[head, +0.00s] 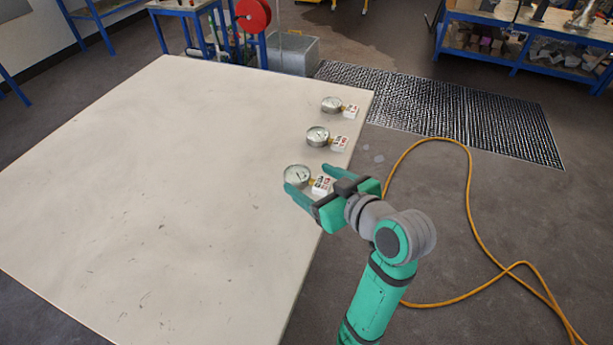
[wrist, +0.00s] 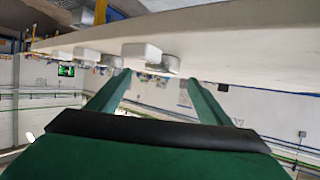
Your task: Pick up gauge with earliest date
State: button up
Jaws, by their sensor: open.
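Three round dial gauges, each with a brass stem and a white tag with dark and red marks, lie in a row along the right edge of the pale table. In the head view there is a far gauge (head: 332,104), a middle gauge (head: 318,136) and a near gauge (head: 296,175). The tags' dates are too small to read. My gripper (head: 309,182) is open, its green fingers around or just over the near gauge and its tag (head: 322,186); contact cannot be told. In the tilted wrist view, a grey gauge (wrist: 166,64) and white tag (wrist: 141,53) show beyond the fingertips.
The pale table (head: 150,190) is bare left of the gauges. A black floor grating (head: 470,115) and yellow hose (head: 470,215) lie to the right. Blue workbenches (head: 530,40) stand at the back.

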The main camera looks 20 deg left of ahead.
aim_at(298, 174)
jog(key=shift+x, duration=3.1)
jog(key=shift+s+f, duration=0.1)
jog(key=shift+s, duration=0.1)
jog(key=c, duration=1.3)
